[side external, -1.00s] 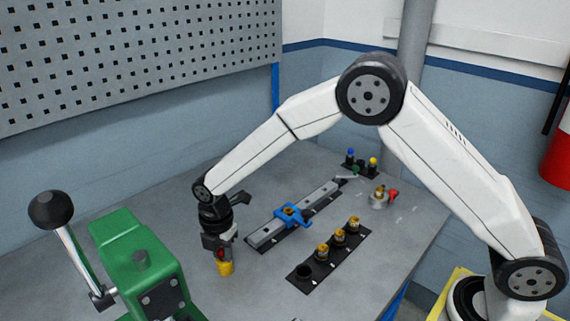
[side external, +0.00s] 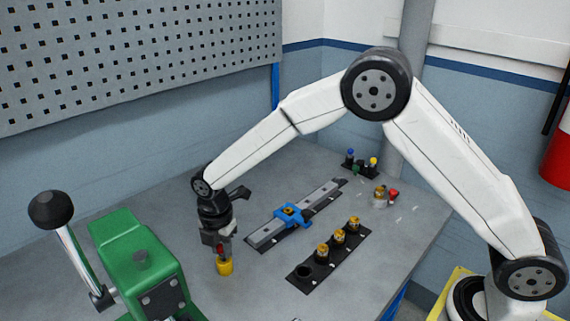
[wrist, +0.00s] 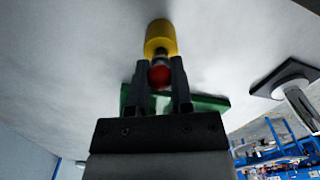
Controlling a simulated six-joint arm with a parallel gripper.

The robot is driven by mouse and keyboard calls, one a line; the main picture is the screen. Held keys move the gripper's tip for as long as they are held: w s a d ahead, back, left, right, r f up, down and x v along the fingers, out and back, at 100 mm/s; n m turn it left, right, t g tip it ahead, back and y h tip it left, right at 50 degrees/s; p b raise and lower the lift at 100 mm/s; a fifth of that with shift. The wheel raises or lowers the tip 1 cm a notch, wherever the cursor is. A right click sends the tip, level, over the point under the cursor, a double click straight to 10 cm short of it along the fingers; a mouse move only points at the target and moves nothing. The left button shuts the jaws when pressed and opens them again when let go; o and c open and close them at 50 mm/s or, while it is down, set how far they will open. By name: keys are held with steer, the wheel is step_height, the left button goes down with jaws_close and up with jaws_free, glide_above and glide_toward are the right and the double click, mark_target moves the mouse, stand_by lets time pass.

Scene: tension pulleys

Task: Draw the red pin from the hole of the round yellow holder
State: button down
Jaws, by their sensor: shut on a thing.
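The round yellow holder (side external: 225,267) stands upright on the grey bench at the left, below my gripper. My gripper (side external: 221,250) points down and is shut on the red pin (side external: 220,246). In the wrist view the pin's red head (wrist: 160,76) sits between the fingertips, and a short grey shaft (wrist: 160,56) shows between it and the yellow holder (wrist: 160,36). The holder's hole is hidden, and I cannot tell whether the pin's tip is still in it.
A green lever press (side external: 140,262) stands close at the left. A grey rail with a blue clamp (side external: 291,215) lies to the right. A black strip (side external: 330,262) carries several brass parts. Small coloured-top pieces (side external: 360,160) stand at the back. Bare bench surrounds the holder.

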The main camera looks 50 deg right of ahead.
steer(key=shift+r, duration=1.25)
stand_by(0.9)
steer(key=shift+r, duration=0.45)
steer(key=shift+r, duration=0.1)
steer(key=shift+r, duration=1.95)
steer(key=shift+d, duration=0.1)
steer(key=s+d+f+m, duration=0.2)
steer(key=s+d+m, duration=0.2)
steer(key=d+m, duration=0.5)
steer(key=s+d+f+m, duration=0.2)
steer(key=s+d+m, duration=0.2)
steer(key=d+m, duration=0.4)
steer(key=m, duration=0.5)
steer(key=shift+s+d+f+m, duration=0.3)
steer(key=shift+s+d+f, duration=0.05)
steer(key=shift+d+f, duration=0.05)
